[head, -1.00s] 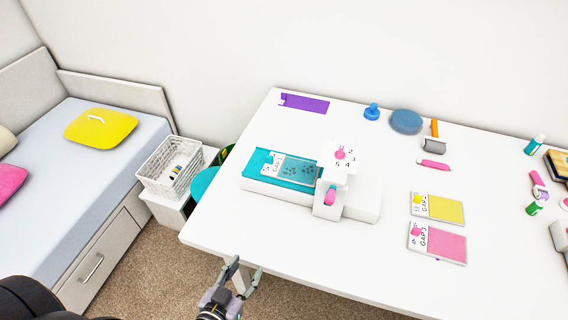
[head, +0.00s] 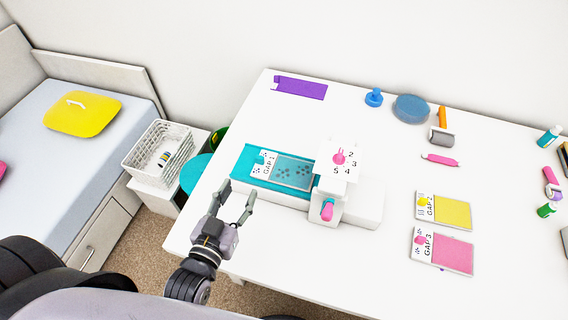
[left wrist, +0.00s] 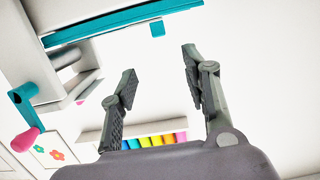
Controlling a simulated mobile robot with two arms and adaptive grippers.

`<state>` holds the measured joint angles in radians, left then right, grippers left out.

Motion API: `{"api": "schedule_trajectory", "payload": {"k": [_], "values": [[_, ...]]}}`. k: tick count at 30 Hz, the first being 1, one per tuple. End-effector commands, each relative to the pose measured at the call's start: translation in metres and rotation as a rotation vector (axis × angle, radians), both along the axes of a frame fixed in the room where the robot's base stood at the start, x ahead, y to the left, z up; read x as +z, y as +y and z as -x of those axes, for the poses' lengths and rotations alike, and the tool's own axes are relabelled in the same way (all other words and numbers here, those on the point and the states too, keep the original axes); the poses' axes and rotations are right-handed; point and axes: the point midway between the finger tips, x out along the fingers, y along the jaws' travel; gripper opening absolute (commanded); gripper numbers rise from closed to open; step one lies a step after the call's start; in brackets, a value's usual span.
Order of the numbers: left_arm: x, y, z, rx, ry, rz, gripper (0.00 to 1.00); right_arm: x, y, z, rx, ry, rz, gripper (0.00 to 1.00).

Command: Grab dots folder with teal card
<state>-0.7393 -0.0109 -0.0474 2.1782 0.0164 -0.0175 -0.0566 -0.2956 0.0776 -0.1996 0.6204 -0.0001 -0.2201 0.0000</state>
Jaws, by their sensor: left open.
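The dots folder (head: 294,172), with a teal card marked with dark dots and a white end labelled GAP 1, lies on the teal bed (head: 241,164) of a white crank machine (head: 366,207) on the table. My left gripper (head: 238,196) is open and empty, just in front of the left end of the bed, apart from the folder. In the left wrist view my left gripper (left wrist: 158,65) shows its two spread fingers with nothing between them. That view also shows a teal edge (left wrist: 115,22) of the machine and its pink crank knob (left wrist: 25,140). My right gripper is not in view.
A yellow folder (head: 452,212) and a pink folder (head: 453,254) lie right of the machine. A purple piece (head: 300,88), a blue stamp (head: 374,97) and a blue disc (head: 411,108) lie at the back. A white basket (head: 156,151) stands left of the table.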

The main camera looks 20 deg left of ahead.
Motion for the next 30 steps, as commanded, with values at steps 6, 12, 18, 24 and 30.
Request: {"api": "schedule_trajectory", "payload": {"k": [6,12,18,24,30], "values": [[-0.004,-0.001,-0.047,0.000,-0.002,0.000,0.43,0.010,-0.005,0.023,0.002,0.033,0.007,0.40],[-0.011,-0.002,-0.078,0.000,0.000,-0.001,0.43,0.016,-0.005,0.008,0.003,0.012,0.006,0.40],[-0.014,-0.003,-0.091,0.000,0.001,-0.001,0.43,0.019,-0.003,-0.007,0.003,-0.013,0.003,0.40],[-0.020,-0.003,-0.116,0.000,0.001,-0.001,0.43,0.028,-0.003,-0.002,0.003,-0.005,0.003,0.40],[-0.025,-0.004,-0.137,0.001,0.001,-0.001,0.43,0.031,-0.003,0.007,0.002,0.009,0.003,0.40]]}}
